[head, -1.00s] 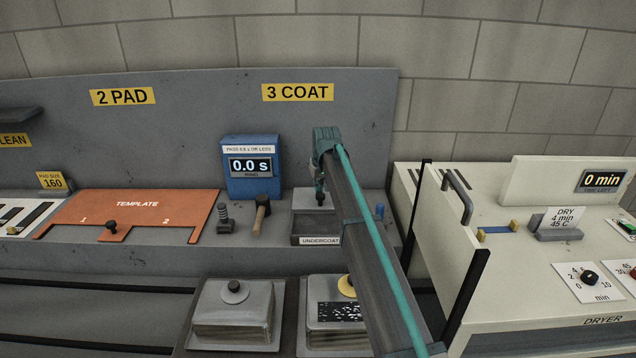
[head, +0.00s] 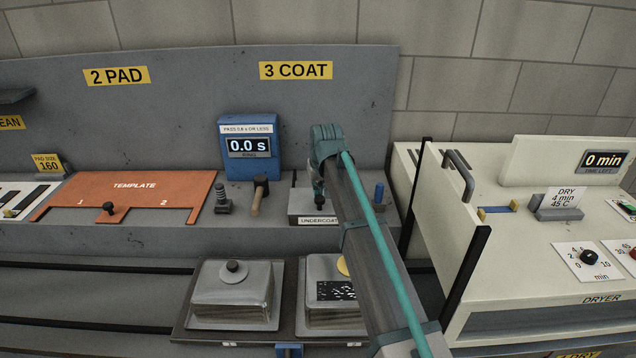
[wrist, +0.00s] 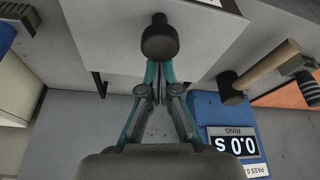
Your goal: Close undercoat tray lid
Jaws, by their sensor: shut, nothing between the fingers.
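The undercoat tray (head: 318,221) sits on the ledge under the 3 COAT sign, with its label facing front. Its grey lid (head: 302,204) lies flat over the tray in the head view, and no open interior shows. The lid (wrist: 105,30) also fills the top of the wrist view, with a dark round knob (wrist: 158,40) on it. My gripper (wrist: 160,75) is shut and empty, its fingertips close to the knob. I cannot tell whether they touch it. In the head view my gripper (head: 319,197) is over the tray, and my arm hides the tray's right part.
A blue timer (head: 250,150) stands behind left of the tray. A small blue item (head: 379,192) stands to the right. The dryer (head: 480,210) is farther right. Two lidded boxes (head: 235,295) are below.

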